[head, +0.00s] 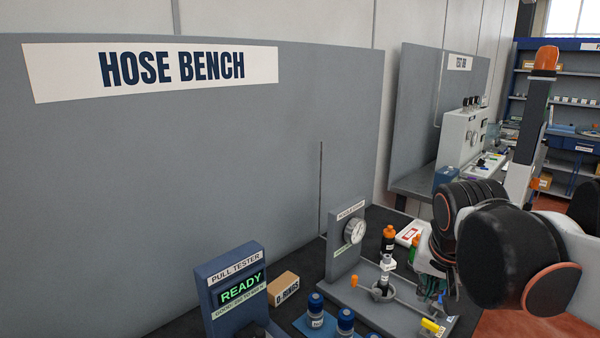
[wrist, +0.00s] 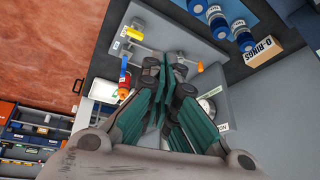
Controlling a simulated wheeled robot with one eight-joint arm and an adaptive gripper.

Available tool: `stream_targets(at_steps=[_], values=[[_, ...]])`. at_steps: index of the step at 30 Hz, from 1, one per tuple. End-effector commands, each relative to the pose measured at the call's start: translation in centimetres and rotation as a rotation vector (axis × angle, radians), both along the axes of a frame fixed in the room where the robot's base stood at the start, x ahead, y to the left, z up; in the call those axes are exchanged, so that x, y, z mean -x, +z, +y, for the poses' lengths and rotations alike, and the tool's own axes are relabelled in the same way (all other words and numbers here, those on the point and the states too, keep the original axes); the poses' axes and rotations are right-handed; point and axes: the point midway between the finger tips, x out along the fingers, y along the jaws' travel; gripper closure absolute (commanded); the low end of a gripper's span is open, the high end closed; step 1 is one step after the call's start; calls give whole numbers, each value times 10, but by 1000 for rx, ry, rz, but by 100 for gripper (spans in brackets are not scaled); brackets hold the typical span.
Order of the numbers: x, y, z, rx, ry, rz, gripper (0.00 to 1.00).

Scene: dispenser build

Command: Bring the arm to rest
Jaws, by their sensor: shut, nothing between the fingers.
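My gripper (head: 436,290) hangs at the right of the hose bench in the head view, fingers pointing down, partly hidden by my own arm. In the wrist view its green-padded fingers (wrist: 168,72) are shut with nothing between them. They are over the grey fixture plate (wrist: 150,18), and I cannot tell how high. In the head view an upright black piece with an orange top (head: 388,238) stands on the fixture, left of my gripper and apart from it. A round gauge (head: 354,231) is on the upright panel behind.
The pull tester (head: 236,290) reads READY. The O-rings box (head: 284,291) and several blue-capped bottles (head: 316,308) stand to its right. A yellow piece (head: 430,326) is at the fixture's front. Another bench (head: 412,182) and shelves (head: 575,85) are at the back right.

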Motion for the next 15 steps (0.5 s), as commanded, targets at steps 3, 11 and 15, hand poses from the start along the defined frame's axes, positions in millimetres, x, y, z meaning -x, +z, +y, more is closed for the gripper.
stream_targets(at_steps=[3, 11, 15], values=[[29, -7, 10, 18, 96, -28, 100], [82, -29, 30, 69, 297, -96, 100], [102, -42, 37, 95, 378, -127, 100]])
